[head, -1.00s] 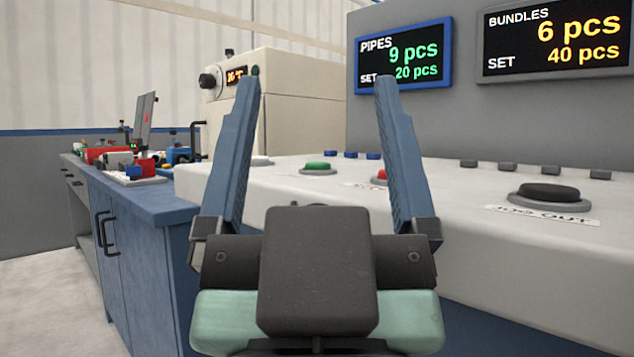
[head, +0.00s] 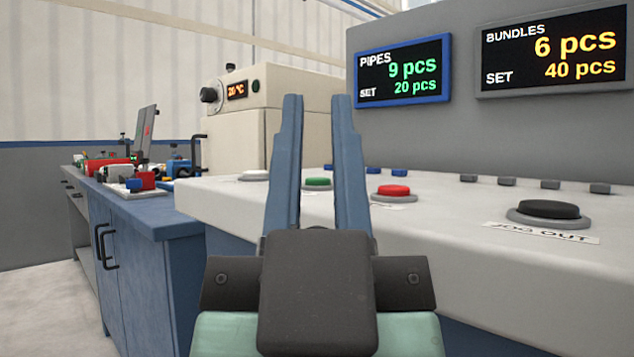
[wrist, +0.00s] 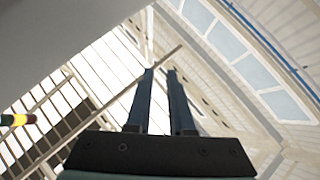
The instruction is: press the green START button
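The green button (head: 318,182) sits in a grey ring on the pale control panel (head: 450,245). In the head view it shows in the gap between my two blue fingers, beyond them. Any label by it is hidden. My gripper (head: 317,98) points upward and forward in front of the panel, apart from the button. Its fingers are partly closed, with a narrow empty gap between them. The fingers also show in the wrist view (wrist: 160,71), with nothing held; the button is not seen there.
A white button (head: 254,175) is left of the green one. A red button (head: 393,191) and a black button (head: 548,209) are to the right. Two displays (head: 403,72) stand behind the panel. A blue workbench (head: 150,220) with several tools is at the left.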

